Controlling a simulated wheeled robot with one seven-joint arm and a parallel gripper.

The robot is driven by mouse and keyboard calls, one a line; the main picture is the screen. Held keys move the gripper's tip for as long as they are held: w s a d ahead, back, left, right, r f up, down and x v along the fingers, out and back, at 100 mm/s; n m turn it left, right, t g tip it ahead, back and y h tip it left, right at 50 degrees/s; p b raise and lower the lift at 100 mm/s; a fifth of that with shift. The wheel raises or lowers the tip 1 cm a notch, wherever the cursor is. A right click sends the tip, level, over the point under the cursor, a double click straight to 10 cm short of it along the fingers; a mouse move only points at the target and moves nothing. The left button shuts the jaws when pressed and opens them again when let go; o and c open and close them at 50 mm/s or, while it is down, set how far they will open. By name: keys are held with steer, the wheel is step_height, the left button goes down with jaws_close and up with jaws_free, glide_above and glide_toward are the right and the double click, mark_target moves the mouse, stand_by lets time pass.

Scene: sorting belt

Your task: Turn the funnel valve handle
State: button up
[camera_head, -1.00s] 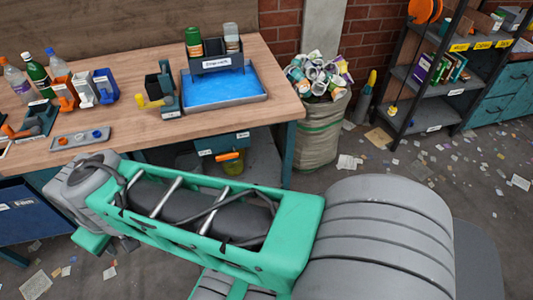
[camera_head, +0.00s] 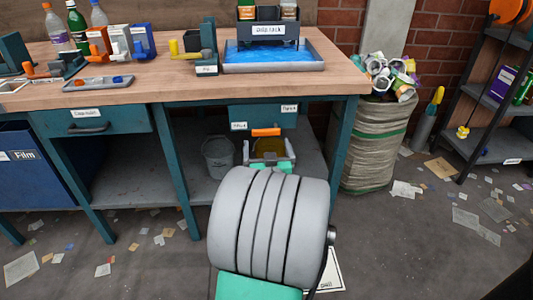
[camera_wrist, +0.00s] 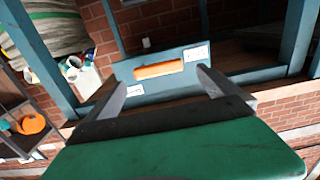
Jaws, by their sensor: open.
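The funnel valve handle is an orange bar (camera_head: 266,132) on the front of a teal funnel housing (camera_head: 247,117) under the workbench. The handle also shows in the wrist view (camera_wrist: 158,69), lying across the housing between two white labels. My gripper (camera_wrist: 157,76) is open and empty. Its two fingers are spread to either side of the handle in that picture, and I see no contact.
Bench legs (camera_head: 345,140) flank the space. A sack of cans (camera_head: 375,145) stands to the right. Bottles and a blue tray (camera_head: 310,64) are on the benchtop.

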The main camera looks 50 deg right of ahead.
mark_target(266, 133)
steer(key=x, duration=0.7)
steer(key=shift+d+r+b, duration=0.15)
steer(key=shift+d+b, duration=0.2)
steer(key=shift+d, duration=0.05)
steer(key=c, duration=1.9)
